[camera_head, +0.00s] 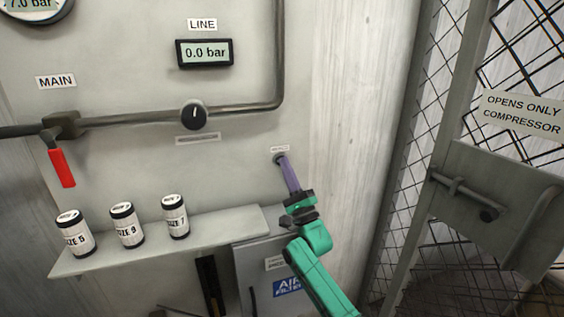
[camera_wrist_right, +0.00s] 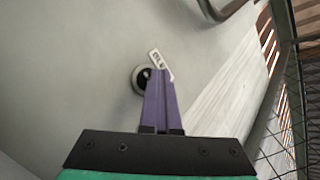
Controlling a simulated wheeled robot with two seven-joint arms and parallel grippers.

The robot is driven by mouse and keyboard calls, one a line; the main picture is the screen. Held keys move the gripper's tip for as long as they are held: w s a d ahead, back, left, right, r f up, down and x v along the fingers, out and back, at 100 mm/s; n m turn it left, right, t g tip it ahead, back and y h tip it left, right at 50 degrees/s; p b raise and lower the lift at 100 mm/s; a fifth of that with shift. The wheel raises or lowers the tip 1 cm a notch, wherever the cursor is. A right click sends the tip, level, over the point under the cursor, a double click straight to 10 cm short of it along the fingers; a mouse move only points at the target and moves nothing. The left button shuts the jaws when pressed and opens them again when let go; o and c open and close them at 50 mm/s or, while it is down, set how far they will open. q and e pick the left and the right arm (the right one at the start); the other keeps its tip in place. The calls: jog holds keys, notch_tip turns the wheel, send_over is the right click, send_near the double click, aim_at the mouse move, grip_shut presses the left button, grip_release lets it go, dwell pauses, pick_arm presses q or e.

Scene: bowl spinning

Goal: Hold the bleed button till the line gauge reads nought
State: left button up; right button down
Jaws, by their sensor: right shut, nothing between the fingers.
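The line gauge (camera_head: 205,53) is a small digital display on the wall under the LINE label, and it reads 0.0 bar. The bleed button (camera_head: 279,158) is a small dark round fitting on the wall under a small label. It also shows in the right wrist view (camera_wrist_right: 140,77), partly behind the fingertips. My right gripper (camera_head: 284,162) has purple fingers, shut with nothing between them. Its tips (camera_wrist_right: 160,75) are at the button; whether they press it I cannot tell. My left gripper is not in view.
A shelf (camera_head: 160,243) at lower left holds several labelled cans (camera_head: 127,225). A red MAIN valve handle (camera_head: 62,168) hangs from the pipe, which also carries a dark knob (camera_head: 193,115). A mesh gate (camera_head: 450,150) with a latch stands at the right.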

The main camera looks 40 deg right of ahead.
jog(key=shift+f, duration=0.15)
dwell(0.3)
jog(key=shift+s+a+f+p, duration=0.2)
jog(key=shift+s+f+p, duration=0.05)
jog(key=shift+s+p, duration=0.3)
jog(key=shift+s+y, duration=0.1)
jog(key=shift+y, duration=0.2)
jog(key=s+p, duration=0.1)
jog(key=s+a+p, duration=0.1)
jog(key=s, duration=0.1)
jog(key=s+p, duration=0.1)
jog(key=shift+s+a, duration=0.3)
